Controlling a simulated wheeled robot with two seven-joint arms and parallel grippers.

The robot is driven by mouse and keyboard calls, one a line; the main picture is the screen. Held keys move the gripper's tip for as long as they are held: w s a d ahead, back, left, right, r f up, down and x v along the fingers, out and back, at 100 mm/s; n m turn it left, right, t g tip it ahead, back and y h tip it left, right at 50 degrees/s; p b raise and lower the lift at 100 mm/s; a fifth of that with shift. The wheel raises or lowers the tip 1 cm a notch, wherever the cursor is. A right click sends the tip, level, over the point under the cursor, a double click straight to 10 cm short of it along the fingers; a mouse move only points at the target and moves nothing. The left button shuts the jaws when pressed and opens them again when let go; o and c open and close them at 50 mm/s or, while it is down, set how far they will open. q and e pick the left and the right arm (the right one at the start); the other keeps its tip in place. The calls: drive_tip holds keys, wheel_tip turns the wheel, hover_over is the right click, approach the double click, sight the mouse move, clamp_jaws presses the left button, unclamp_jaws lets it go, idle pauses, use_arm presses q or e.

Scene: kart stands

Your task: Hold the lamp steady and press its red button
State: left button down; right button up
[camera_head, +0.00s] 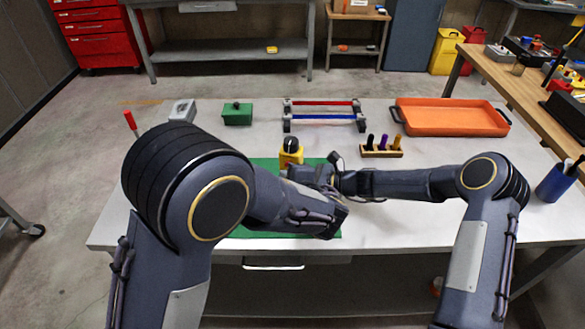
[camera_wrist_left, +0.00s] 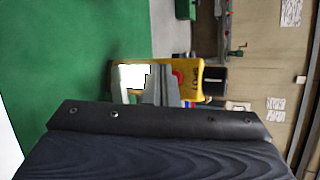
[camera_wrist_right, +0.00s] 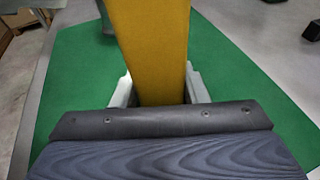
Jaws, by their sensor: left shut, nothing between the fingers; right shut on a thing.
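The yellow lamp (camera_head: 291,158) with a black top stands on the green mat (camera_head: 318,162) in the head view. In the left wrist view the lamp (camera_wrist_left: 196,90) lies sideways in the picture, with a bright white panel and its red button (camera_wrist_left: 178,78). My left gripper (camera_wrist_left: 155,76) is shut and empty, its fingertips in front of the lamp, close beside the button. I cannot tell if they touch it. In the right wrist view my right gripper (camera_wrist_right: 158,90) is shut on the lamp's yellow body (camera_wrist_right: 155,40). In the head view my arms hide much of the grippers.
On the table stand an orange tray (camera_head: 452,131), a rack with red and blue bars (camera_head: 324,116), a small wooden holder (camera_head: 381,153) with several handles, a green box (camera_head: 237,120) and a grey box (camera_head: 182,111). A blue cup (camera_head: 553,184) is at the right.

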use_arm(q)
drive_tip(key=s, duration=0.1)
drive_tip(key=s+a, duration=0.1)
drive_tip(key=s, duration=0.3)
drive_tip(key=shift+a, duration=0.25)
use_arm(e)
drive_tip(key=o, duration=1)
